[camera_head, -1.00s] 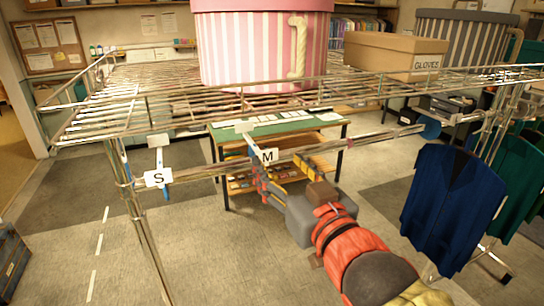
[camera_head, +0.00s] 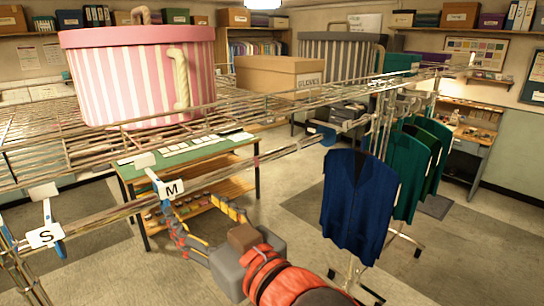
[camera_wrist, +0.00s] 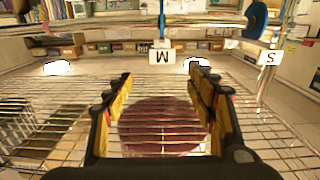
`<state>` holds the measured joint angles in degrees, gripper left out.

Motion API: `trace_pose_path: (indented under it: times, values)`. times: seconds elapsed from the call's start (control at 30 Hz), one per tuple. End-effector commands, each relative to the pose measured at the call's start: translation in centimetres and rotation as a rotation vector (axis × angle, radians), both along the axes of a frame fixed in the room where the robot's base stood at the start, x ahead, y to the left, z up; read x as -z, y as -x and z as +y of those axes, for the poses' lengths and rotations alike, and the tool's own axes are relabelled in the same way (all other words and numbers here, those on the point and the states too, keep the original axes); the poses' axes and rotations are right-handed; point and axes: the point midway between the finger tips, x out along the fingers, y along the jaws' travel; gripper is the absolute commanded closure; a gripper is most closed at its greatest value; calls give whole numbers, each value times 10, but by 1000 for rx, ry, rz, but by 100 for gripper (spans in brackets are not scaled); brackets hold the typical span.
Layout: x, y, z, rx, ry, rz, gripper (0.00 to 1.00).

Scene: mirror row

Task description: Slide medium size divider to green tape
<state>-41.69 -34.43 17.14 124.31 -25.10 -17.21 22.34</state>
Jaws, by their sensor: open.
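The medium size divider, with a white M tag (camera_head: 171,189) and blue plastic at its edge, hangs on the metal rail left of a pinkish mark. In the wrist view its tag (camera_wrist: 162,56) appears upside down, centred beyond my fingertips. My gripper (camera_head: 193,208) is open, just below and right of the tag. The wrist view shows empty space between its spread fingers (camera_wrist: 162,75); I cannot tell whether they touch the divider. The S divider (camera_head: 46,235) hangs farther left. I cannot make out green tape on the rail.
The wire shelf (camera_head: 45,160) above the rail carries a pink striped box (camera_head: 140,80) and a cardboard gloves box (camera_head: 280,77). A blue disc (camera_head: 329,136) is farther right on the rail, near a hanging navy vest (camera_head: 352,205). The rail between M and the disc looks clear.

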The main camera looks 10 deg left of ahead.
Motion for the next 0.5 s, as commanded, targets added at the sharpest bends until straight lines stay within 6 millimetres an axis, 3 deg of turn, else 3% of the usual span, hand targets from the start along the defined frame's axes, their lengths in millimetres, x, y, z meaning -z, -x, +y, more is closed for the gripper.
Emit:
trace_pose_path:
  times: [0.07,0.23,0.37,0.5]
  values:
    - [18,-6,-6,29,62,28,44]
    - [103,-7,-48,135,299,201,44]
    - [166,2,-114,245,463,379,44]
    - [222,27,-192,358,579,587,44]
